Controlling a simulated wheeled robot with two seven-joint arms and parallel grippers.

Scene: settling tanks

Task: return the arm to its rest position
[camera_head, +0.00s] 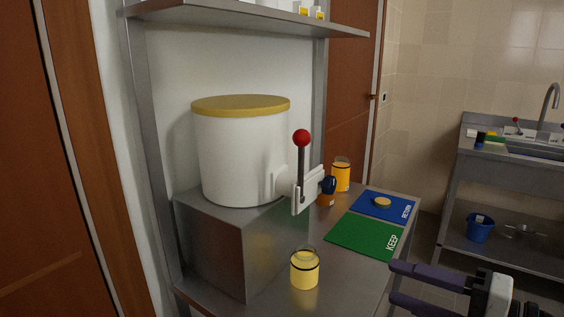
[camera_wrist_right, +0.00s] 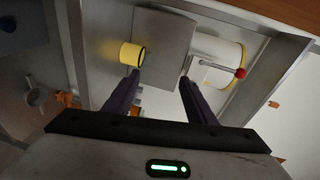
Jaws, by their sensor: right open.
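My right gripper (camera_head: 392,282) is at the lower right of the head view, beside the table's right edge. Its two dark purple fingers are apart with nothing between them; they also show in the right wrist view (camera_wrist_right: 160,78). A jar with yellow contents (camera_head: 305,271) stands upright at the table's front, left of the gripper and apart from it. It also shows in the right wrist view (camera_wrist_right: 131,55). A white tank (camera_head: 240,155) with a yellow lid stands on a steel block (camera_head: 225,240). Its red-knobbed lever (camera_head: 301,165) points up. My left gripper is not in view.
A green KEEP mat (camera_head: 362,238) and a blue mat (camera_head: 376,205) with a yellowish disc (camera_head: 382,202) lie on the table's right side. An orange jar (camera_head: 341,176) stands behind. A shelf (camera_head: 250,18) hangs above. A sink counter (camera_head: 510,158) stands at right.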

